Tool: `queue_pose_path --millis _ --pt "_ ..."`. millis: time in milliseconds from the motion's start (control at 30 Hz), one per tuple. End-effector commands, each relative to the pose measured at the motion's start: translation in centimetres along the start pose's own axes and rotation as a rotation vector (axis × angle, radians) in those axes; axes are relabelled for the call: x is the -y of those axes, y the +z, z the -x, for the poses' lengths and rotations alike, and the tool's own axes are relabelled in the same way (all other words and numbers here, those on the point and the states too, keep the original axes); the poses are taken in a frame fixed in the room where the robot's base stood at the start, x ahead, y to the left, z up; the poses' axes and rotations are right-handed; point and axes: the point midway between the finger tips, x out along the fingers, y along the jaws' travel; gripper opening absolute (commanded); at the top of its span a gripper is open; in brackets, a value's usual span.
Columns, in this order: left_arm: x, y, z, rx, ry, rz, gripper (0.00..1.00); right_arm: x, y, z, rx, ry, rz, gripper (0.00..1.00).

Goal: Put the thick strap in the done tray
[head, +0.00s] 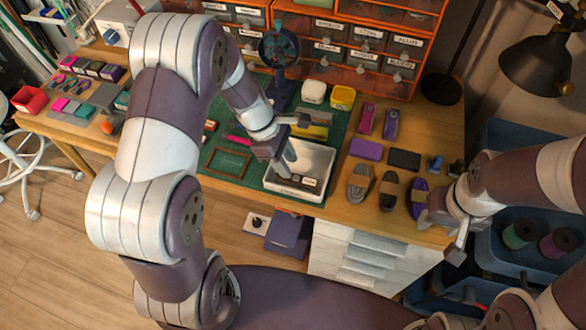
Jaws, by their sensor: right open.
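Three bundled cords or straps lie right of the tray: a grey one (360,182), a dark one with a tan band (389,190) and a purple one (418,197). I cannot tell which is the thick strap. My right gripper (457,248) is open, beyond the table's front right corner.
A purple block (366,149) and a black block (404,159) lie behind the bundles. A wooden frame (228,162) lies on the green mat (213,185). Orange drawers (385,45) close off the back. Blue bins (515,265) with spools stand at right.

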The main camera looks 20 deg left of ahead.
Motion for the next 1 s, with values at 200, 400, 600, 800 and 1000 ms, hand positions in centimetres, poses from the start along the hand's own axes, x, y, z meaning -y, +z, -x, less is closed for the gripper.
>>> queue_pose_path --millis 200,400,600,800,1000 --pt "0.0 0.0 5.3 -0.001 0.002 0.0 0.37 0.0 -0.1 0.9 0.0 0.0 0.0 0.49" --pt "1.6 0.2 7.4 -0.067 -0.014 -0.194 0.37 0.0 -0.1 1.1 0.0 0.0 0.0 0.49" --pt "8.3 0.5 9.5 -0.32 -0.132 -1.125 0.37 0.0 -0.1 1.0 0.0 0.0 0.0 0.49" --pt "11.0 0.5 9.9 -0.404 -0.213 -1.561 0.37 0.0 -0.1 1.0 0.0 0.0 0.0 0.49" --pt "11.1 0.5 9.9 -0.403 -0.215 -1.564 0.37 0.0 -0.1 1.0 0.0 0.0 0.0 0.49"
